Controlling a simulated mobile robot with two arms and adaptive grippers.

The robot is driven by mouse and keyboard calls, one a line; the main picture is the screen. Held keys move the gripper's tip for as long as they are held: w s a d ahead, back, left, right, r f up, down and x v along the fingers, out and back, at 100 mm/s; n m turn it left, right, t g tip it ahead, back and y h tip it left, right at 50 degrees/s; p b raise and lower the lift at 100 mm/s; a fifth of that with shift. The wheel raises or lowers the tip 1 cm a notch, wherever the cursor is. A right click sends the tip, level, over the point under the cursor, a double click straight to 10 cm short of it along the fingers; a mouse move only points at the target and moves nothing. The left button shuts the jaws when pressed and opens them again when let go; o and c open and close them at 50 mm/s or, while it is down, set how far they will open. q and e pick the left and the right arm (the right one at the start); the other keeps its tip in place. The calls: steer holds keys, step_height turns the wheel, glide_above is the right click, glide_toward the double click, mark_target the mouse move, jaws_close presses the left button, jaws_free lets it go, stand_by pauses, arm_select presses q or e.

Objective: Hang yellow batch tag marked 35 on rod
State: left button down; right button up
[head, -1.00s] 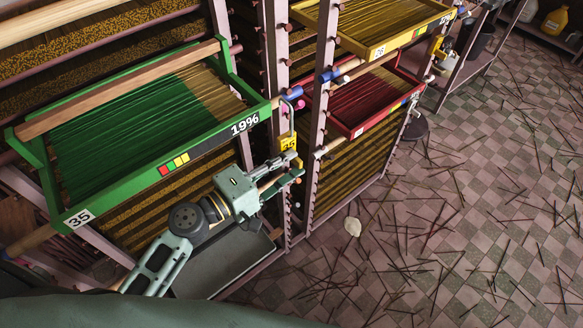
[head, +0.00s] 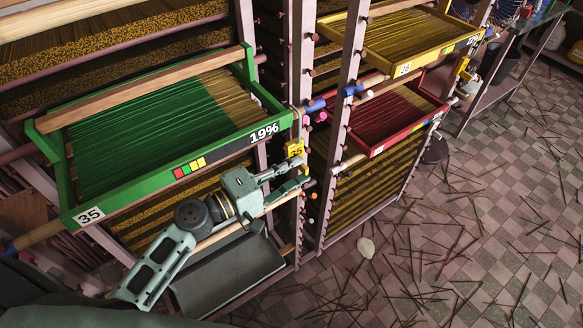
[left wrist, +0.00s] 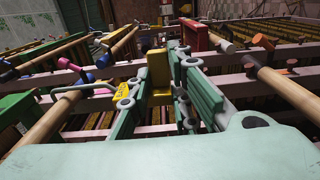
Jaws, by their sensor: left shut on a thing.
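The yellow tag marked 35 (head: 295,149) is held upright at the tip of my left gripper (head: 297,180), in front of the rack post beside the green tray. In the left wrist view, a yellow block (left wrist: 159,70) sits between the two fingers of my left gripper (left wrist: 160,92). Wooden rods with blue (head: 314,105) and pink collars stick out of the rack above and behind the tag. I cannot tell whether the hook touches a rod. My right gripper is not in view.
The green tray (head: 180,172), labelled 35 and 19%, juts out left of the gripper. A yellow tray (head: 420,62) and a red tray (head: 395,135) stand to the right. A grey bin (head: 235,280) lies below. The floor (head: 450,250) is strewn with sticks.

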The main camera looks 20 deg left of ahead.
arm_select(q)
steer(key=c, duration=1.2)
jaws_free()
steer(key=s+d+p, duration=0.1)
steer(key=s+d, duration=0.4)
steer(key=d, duration=0.2)
steer(key=shift+s, duration=0.3)
stand_by(0.6)
